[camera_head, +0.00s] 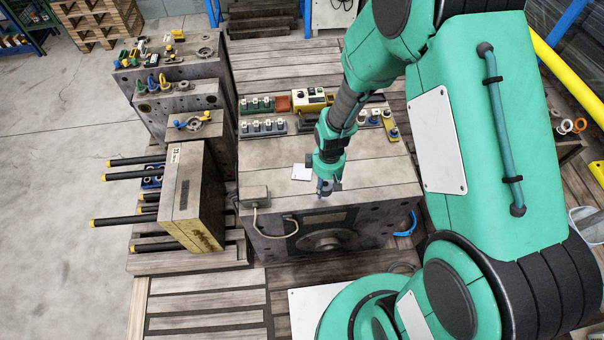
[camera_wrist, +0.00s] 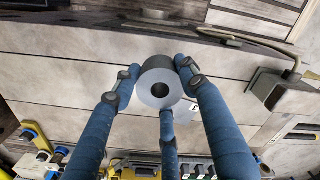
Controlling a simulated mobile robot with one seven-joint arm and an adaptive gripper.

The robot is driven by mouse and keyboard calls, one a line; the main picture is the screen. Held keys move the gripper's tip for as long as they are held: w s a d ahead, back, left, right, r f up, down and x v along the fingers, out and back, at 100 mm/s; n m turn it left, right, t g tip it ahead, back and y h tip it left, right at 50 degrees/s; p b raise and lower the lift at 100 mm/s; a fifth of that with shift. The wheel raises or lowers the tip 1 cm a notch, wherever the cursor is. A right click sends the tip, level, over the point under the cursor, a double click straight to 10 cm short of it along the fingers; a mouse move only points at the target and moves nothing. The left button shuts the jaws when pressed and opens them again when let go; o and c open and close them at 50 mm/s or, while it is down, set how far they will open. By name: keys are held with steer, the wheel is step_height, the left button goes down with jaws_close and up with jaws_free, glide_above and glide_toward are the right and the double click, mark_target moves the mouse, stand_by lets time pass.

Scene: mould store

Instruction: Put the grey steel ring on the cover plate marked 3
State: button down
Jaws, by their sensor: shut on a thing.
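My gripper (camera_head: 326,187) is low over the front part of the large mould block's top (camera_head: 375,180). In the wrist view its blue fingers (camera_wrist: 160,82) are closed around a grey steel ring (camera_wrist: 174,92). The ring's round face and dark centre hole point toward the wrist camera. In the head view the fingers are small and the ring cannot be made out. A small white plate (camera_head: 301,172) lies on the block just left of my gripper. A white patch with a dark mark (camera_wrist: 195,107) shows beside a finger in the wrist view. I cannot read a 3 on either.
A grey box (camera_head: 255,194) with a cable stands at the block's front left corner. Several small trays with parts, including a green one (camera_head: 257,105) and a yellow one (camera_head: 312,98), line the back. A mould half with black rods (camera_head: 190,195) stands at left. The block's front middle is mostly clear.

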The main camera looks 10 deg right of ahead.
steer(key=shift+n, duration=0.6)
steer(key=s+a, duration=0.3)
steer(key=shift+s+a+b, duration=0.2)
steer(key=shift+s+b, duration=0.05)
steer(key=shift+b, duration=0.15)
steer(key=b, duration=0.2)
glide_above(302, 171)
steer(key=shift+s+d+f, duration=0.1)
steer(key=shift+s+f, duration=0.3)
steer(key=shift+f, duration=0.3)
steer(key=shift+w+f+b, duration=0.1)
steer(key=shift+w+b, duration=0.2)
steer(key=shift+w, duration=0.2)
steer(key=shift+s+f+b, duration=0.1)
steer(key=shift+f+b, duration=0.4)
steer(key=shift+f, duration=1.2)
steer(key=shift+f, duration=0.2)
steer(key=c, duration=1)
jaws_free()
